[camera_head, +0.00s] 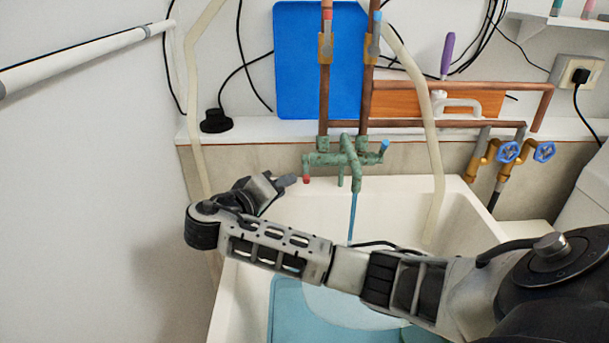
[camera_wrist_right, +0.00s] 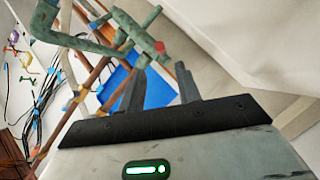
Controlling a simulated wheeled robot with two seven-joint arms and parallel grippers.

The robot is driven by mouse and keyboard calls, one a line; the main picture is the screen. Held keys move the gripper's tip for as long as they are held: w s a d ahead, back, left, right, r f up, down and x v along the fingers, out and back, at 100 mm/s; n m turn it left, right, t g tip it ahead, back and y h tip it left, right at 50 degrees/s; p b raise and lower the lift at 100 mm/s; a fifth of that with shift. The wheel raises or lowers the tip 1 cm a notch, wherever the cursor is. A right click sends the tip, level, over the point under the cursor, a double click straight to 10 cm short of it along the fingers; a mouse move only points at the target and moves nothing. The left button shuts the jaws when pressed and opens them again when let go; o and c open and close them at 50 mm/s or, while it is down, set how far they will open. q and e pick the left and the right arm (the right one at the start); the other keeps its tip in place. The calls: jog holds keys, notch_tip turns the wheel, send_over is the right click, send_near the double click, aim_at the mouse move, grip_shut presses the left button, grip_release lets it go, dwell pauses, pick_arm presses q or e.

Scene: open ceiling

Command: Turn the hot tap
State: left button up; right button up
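The tap (camera_head: 345,158) is a green, weathered metal fixture on the wall above the sink. Its hot handle (camera_head: 306,179) has a red end on the left; its cold handle (camera_head: 384,146) has a blue end on the right. My right gripper (camera_head: 284,183) is just left of the red end, with no visible contact. In the wrist view, its two fingers (camera_wrist_right: 160,70) are apart and empty, and the red end (camera_wrist_right: 159,47) shows just beyond the gap between them. A thin blue stream (camera_head: 352,216) hangs below the spout. My left gripper is out of view.
The white sink (camera_head: 290,215) lies below, with a light-blue basin (camera_head: 285,310) partly hidden by my right arm. Copper pipes (camera_head: 325,95) rise behind the tap. A pale hose (camera_head: 432,140) hangs to the right, another (camera_head: 192,110) to the left. Blue-handled valves (camera_head: 508,152) sit farther right.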

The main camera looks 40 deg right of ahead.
aim_at(306, 172)
jog(key=p+x, duration=0.1)
jog(key=x, duration=0.9)
jog(key=shift+w+d, duration=0.1)
jog(key=shift+w, duration=0.05)
grip_shut()
